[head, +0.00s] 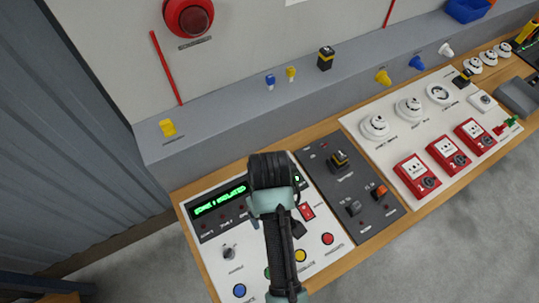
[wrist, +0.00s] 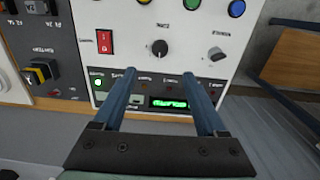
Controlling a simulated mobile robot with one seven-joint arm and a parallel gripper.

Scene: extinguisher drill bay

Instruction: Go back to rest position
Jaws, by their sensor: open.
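My gripper (wrist: 159,76) is open in the wrist view, with its two blue fingers apart and nothing between them. The fingers extend over the white control panel (wrist: 200,60), across its green lit display (wrist: 170,103). In the head view my arm covers the middle of this panel (head: 270,275), including part of the display (head: 220,202). I cannot tell from these views whether the fingertips touch the panel.
Right of the panel are a dark switch panel (head: 350,210) and a white board with red call points (head: 418,176) and detectors (head: 375,127). A grey ledge (head: 225,122) behind carries small plugs. Bare floor (head: 460,245) lies in front of the bench.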

